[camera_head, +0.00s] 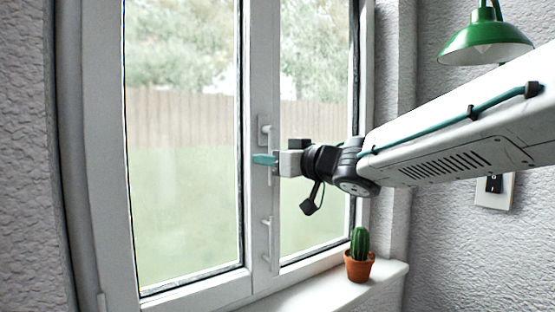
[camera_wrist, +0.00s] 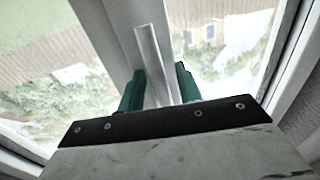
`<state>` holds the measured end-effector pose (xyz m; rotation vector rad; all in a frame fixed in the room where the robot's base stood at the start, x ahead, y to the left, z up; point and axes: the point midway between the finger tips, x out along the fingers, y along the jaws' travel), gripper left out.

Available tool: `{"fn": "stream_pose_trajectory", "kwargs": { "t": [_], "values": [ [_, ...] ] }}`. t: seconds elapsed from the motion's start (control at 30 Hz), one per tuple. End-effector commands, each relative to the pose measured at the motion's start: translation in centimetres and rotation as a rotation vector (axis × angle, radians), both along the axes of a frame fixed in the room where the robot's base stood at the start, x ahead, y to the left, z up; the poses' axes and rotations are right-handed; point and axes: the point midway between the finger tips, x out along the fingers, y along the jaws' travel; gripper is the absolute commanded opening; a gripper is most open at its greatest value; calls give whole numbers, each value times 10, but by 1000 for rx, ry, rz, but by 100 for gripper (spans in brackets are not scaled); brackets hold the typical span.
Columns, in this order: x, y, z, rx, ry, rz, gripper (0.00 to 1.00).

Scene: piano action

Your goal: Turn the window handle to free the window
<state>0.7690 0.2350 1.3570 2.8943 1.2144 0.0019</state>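The white window handle (camera_head: 264,132) sits on the middle frame post between two panes, its lever running down behind my gripper (camera_head: 265,159). In the wrist view the handle's pale lever (camera_wrist: 153,55) passes lengthwise between the two green fingers of my gripper (camera_wrist: 160,82). The fingers stand apart on either side of the lever. The left finger looks very close to it, and I cannot tell if it touches; a small gap shows at the right finger. The lower part of the lever is hidden by my gripper. The window (camera_head: 185,190) looks closed.
A second slim white fitting (camera_head: 267,238) is on the post lower down. A potted cactus (camera_head: 359,262) stands on the sill (camera_head: 310,296) to the right. A green lamp (camera_head: 484,42) hangs at upper right, above a wall switch (camera_head: 494,186).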

Motion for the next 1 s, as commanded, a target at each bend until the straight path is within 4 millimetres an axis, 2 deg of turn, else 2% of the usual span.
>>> {"fn": "stream_pose_trajectory", "kwargs": {
  "t": [0.23,0.27,0.37,0.4,0.47,0.5,1.0],
  "values": [
    [1,-1,0,0,0,-3,35],
    [1,-1,0,0,0,-3,29],
    [2,-2,0,0,0,-4,1],
    [2,-2,0,0,0,-4,0],
    [2,-2,0,0,0,-5,0],
    [2,-14,0,0,0,-8,0],
    [0,0,1,59,40,-8,0]
  ]
}}
